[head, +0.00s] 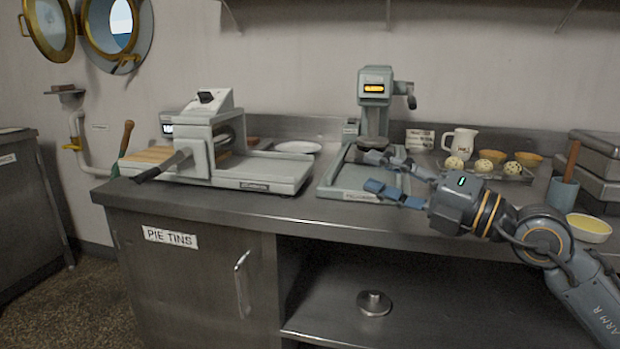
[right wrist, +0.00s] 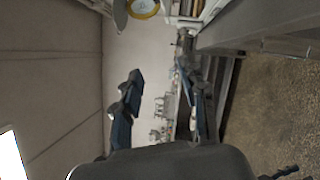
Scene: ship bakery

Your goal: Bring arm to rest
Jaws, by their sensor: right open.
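My right gripper (head: 385,175) reaches in from the right in the head view, over the front part of the counter (head: 240,212). Its two blue-tipped fingers are spread apart with nothing between them. The fingers are near a grey press machine (head: 375,90) and its tray base (head: 335,178); whether they touch the tray I cannot tell. In the right wrist view the same open fingers (right wrist: 155,100) show, with the wall and counter sideways beyond them. My left gripper is not in view.
A sheeter-like machine (head: 215,150) stands left on the counter. Right of the press are a white mug (head: 460,142), a tray of dough balls (head: 515,175), a yellow-filled dish (head: 589,227) and grey boxes (head: 597,160). A metal weight (head: 374,302) sits on the lower shelf.

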